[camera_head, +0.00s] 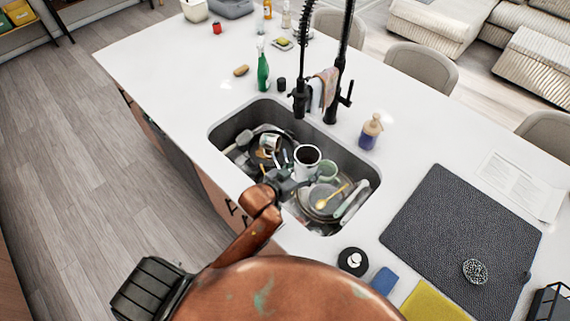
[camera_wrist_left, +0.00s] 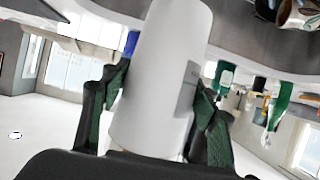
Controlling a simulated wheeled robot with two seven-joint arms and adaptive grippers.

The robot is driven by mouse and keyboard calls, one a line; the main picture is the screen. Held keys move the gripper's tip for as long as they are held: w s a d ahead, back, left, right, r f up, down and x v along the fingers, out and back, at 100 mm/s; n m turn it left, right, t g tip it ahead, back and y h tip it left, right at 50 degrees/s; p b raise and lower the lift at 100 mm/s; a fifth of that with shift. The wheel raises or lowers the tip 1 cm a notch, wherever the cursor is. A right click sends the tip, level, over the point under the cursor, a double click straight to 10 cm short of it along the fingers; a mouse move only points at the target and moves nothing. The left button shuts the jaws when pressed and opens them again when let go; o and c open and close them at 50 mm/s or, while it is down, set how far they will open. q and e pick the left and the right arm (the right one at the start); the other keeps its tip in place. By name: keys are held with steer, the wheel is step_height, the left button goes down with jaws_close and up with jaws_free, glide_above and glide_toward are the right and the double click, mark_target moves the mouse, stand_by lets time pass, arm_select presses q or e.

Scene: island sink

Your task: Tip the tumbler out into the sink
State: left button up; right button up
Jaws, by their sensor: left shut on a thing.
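The white tumbler (camera_head: 307,168) is in the middle of the head view, over the sink (camera_head: 372,190). Its round, dark opening faces up toward the head camera, and it looks roughly upright. My left gripper (camera_head: 291,186) is shut on its side. The left wrist view shows the tumbler's plain white wall (camera_wrist_left: 160,85) with a faint grey patch, between the two dark green fingers (camera_wrist_left: 158,120). What is inside the tumbler cannot be made out. My right gripper is in neither view.
The sink holds piled dishes, including a green mug (camera_head: 328,171), a pan, plates and utensils. The tall black faucet (camera_head: 335,95) stands behind it with a cloth (camera_head: 325,88). A soap bottle (camera_head: 371,132) and green spray bottle (camera_head: 263,70) stand near the rim. A dark mat (camera_head: 450,235) lies right.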

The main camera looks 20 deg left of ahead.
arm_select(q)
steer(key=w+f, duration=0.1)
steer(key=f, duration=0.1)
steer(key=w+a+f+m+h, duration=0.1)
steer(key=f, duration=0.1)
steer(key=w+a+f+m+h+b, duration=0.1)
steer(key=f, duration=0.1)
steer(key=shift+g, duration=0.4)
steer(key=w+a+f+h+b, duration=0.1)
steer(key=w+a+b, duration=0.2)
steer(key=a, duration=0.7)
steer(key=w+a+f+m+h+b, duration=0.1)
steer(key=w+a+b, duration=0.3)
steer(key=w+a, duration=0.4)
steer(key=a, duration=0.2)
steer(key=shift+a+f+m+g, duration=0.15)
steer(key=shift+a+m+g, duration=0.15)
steer(key=shift+a, duration=0.05)
steer(key=shift+s, duration=0.1)
